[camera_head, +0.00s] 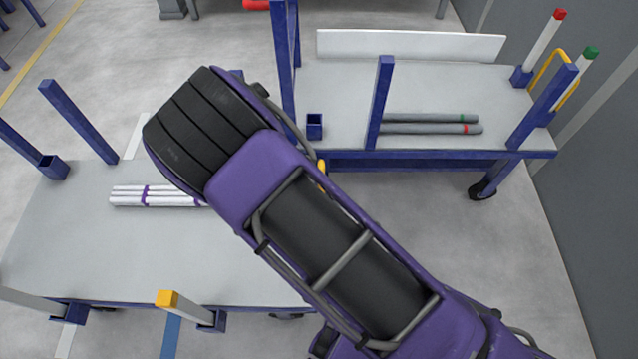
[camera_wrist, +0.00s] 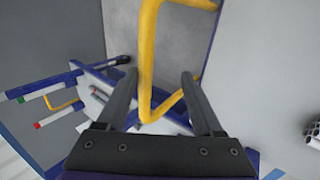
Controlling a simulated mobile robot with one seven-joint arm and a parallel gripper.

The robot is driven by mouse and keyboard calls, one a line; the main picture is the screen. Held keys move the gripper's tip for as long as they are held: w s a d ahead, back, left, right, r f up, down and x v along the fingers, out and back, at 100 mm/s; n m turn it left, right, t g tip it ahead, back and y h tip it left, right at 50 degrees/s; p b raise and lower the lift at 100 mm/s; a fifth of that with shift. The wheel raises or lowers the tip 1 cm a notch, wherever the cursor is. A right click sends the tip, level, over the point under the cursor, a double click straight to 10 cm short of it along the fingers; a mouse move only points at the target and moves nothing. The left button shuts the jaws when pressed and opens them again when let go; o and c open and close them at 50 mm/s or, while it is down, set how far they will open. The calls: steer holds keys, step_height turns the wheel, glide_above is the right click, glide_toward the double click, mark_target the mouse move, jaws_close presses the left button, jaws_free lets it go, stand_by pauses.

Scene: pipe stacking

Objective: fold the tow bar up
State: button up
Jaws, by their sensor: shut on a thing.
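The yellow tow bar (camera_wrist: 148,62) runs up between the two dark fingers of my gripper (camera_wrist: 158,78) in the wrist view. It bends into a V near the fingertips. My gripper is shut on the tow bar, with the fingers a bar's width or more apart. In the head view a small yellow piece of the tow bar (camera_head: 322,176) shows beside my purple arm, between the two carts. My arm hides the gripper and most of the bar there.
The near cart (camera_head: 70,250) carries a bundle of white pipes (camera_head: 150,196) with purple bands. The far cart (camera_head: 440,85) holds grey pipes (camera_head: 425,128), a white board (camera_head: 410,45), and a yellow handle (camera_head: 557,60) at its right end. Blue posts rise from both carts.

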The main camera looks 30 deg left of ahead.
steer(key=shift+o, duration=0.9)
steer(key=shift+s+a, duration=0.4)
steer(key=shift+a, duration=0.1)
steer(key=p+v, duration=0.1)
steer(key=v, duration=1.6)
steer(key=shift+d+r+p, duration=0.2)
steer(key=shift+d+p, duration=0.05)
steer(key=shift+p, duration=0.15)
steer(key=shift+d, duration=0.15)
